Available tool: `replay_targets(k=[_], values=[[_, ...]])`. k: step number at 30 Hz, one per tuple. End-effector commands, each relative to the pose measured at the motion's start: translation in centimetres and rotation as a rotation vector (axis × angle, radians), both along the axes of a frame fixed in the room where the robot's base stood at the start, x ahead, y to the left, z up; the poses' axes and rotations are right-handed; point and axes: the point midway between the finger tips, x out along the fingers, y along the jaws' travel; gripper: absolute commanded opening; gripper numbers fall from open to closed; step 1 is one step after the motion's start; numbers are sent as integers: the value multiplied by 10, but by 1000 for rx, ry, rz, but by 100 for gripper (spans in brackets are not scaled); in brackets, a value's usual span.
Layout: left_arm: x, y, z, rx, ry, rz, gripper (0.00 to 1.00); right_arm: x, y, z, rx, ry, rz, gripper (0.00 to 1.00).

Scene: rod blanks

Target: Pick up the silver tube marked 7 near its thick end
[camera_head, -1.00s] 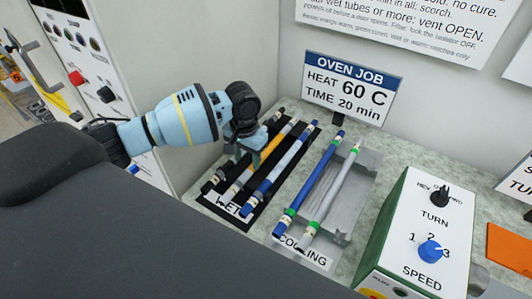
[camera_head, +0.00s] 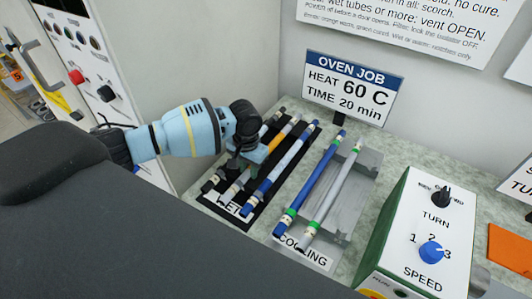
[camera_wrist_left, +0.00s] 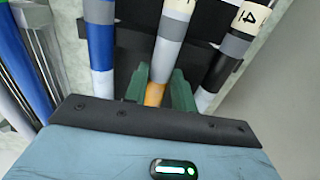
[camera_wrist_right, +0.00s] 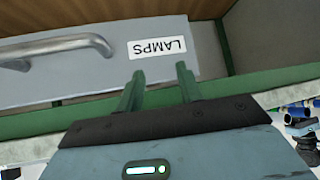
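Several banded tubes lie side by side on the black WET rack (camera_head: 225,211). The middle one (camera_head: 236,184) is silver-grey at its near end and orange further along. My left gripper (camera_head: 243,163) is down at this tube. In the left wrist view its green fingers (camera_wrist_left: 160,88) stand on either side of the tube (camera_wrist_left: 168,55); whether they press on it I cannot tell. A silver tube with green bands (camera_head: 330,196) lies on the cooling rack. I cannot read a 7 on any tube. My right gripper (camera_wrist_right: 159,85) is open and empty, in front of a LAMPS drawer.
A dark tube marked 4 (camera_wrist_left: 229,52) and a blue-and-silver tube (camera_head: 279,167) lie close on either side of the left fingers. A blue tube (camera_head: 313,183) lies on the cooling rack (camera_head: 350,200). A control box (camera_head: 415,235) stands to the right.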

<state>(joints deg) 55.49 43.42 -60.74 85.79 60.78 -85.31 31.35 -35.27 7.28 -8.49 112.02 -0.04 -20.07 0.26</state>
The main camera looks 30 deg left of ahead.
Motion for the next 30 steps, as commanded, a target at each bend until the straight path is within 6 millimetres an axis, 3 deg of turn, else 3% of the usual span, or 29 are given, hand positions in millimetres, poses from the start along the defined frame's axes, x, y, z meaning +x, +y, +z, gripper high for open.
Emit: replay_targets(k=[1, 6, 17, 25, 30], values=[[0, 0, 0, 0, 0, 0, 19, 0, 0, 0, 0, 0, 0, 36], [0, 0, 0, 0, -1, 0, 0, 0, 0, 0, 1, -1, -1, 36], [1, 0, 6, 0, -2, 0, 0, 1, 0, 1, 1, -2, -1, 36], [2, 0, 38, 0, -6, -2, 0, 2, 0, 3, 1, -7, -1, 36], [-29, -20, 40, -1, -1, -6, 0, 5, 0, 6, 0, -16, -2, 36]])
